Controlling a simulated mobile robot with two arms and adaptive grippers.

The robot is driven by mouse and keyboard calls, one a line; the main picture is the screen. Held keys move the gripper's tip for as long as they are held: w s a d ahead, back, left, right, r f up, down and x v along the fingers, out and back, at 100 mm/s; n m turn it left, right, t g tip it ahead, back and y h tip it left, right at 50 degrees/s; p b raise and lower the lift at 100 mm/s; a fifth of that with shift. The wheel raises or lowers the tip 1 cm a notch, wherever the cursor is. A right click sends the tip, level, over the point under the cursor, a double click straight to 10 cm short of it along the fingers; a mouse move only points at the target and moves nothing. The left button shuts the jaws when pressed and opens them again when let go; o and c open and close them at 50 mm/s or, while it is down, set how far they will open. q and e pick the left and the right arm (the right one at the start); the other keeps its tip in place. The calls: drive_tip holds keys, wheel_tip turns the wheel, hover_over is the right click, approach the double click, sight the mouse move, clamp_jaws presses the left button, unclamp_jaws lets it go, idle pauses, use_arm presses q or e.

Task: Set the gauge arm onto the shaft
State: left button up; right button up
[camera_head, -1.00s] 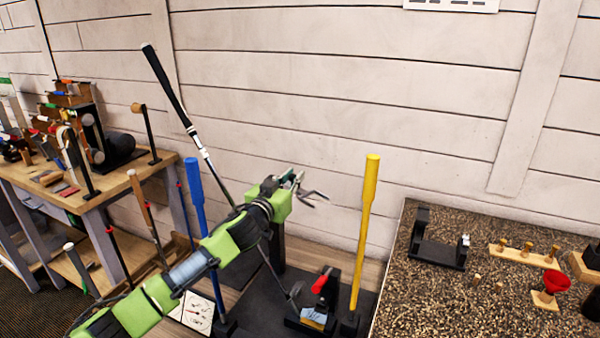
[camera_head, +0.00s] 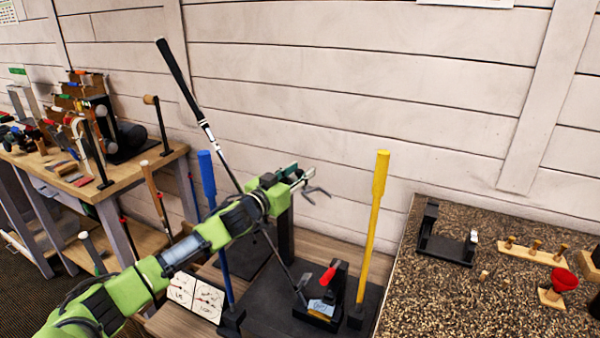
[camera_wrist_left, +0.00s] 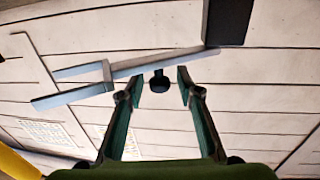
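The golf club (camera_head: 180,78), black grip uppermost, leans at a slant. Its steel shaft (camera_head: 224,158) passes behind my left arm, and its head is down by the floor clamp. The gauge arm (camera_wrist_left: 180,58) is a grey bar with a forked end in the left wrist view, joined to a dark post (camera_wrist_left: 228,20). Its black knob (camera_wrist_left: 159,83) lies between the fingers of my left gripper (camera_wrist_left: 158,80), with gaps on both sides. The left gripper (camera_head: 305,183) is open at the post top, right of the shaft. It hides much of the gauge arm in the head view. My right gripper is out of view.
A blue pole (camera_head: 208,180) and a yellow pole (camera_head: 375,215) stand on either side of the gripper. A red-handled clamp (camera_head: 328,290) is below. A speckled counter (camera_head: 430,300) is at right, a cluttered workbench (camera_head: 130,180) at left.

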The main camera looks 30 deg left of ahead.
use_arm(q)
drive_tip(key=shift+s+f, duration=0.1)
drive_tip(key=shift+s, duration=0.45)
drive_tip(key=s, duration=1.1)
drive_tip(key=shift+a, duration=0.1)
